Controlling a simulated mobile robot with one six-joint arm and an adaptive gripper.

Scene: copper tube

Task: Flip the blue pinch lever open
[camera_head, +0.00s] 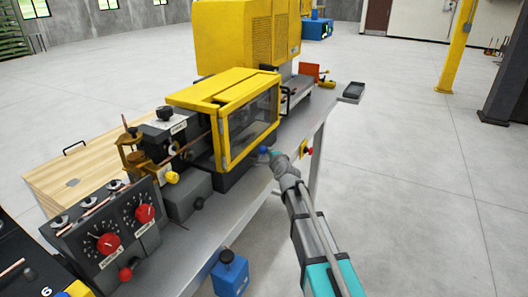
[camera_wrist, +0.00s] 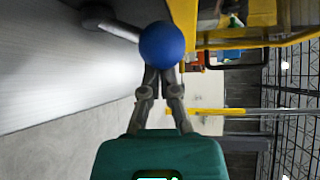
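The blue pinch lever has a blue ball knob (camera_head: 263,149) at the front lower edge of the yellow-framed guard on the bench. In the wrist view, the blue knob (camera_wrist: 161,44) sits on a grey lever arm (camera_wrist: 112,23) that runs to the upper left. My gripper (camera_head: 275,156) is right beside the knob, on its right side. In the wrist view, my gripper's fingers (camera_wrist: 160,76) come together just below the knob, with nothing seen between them. The tips end at the knob's edge; I cannot tell whether they touch it.
The yellow guard box (camera_head: 235,125) with its clear window stands close behind the knob. A grey control panel with red dials (camera_head: 108,243) is at the near left. Open floor (camera_head: 420,190) lies to the right.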

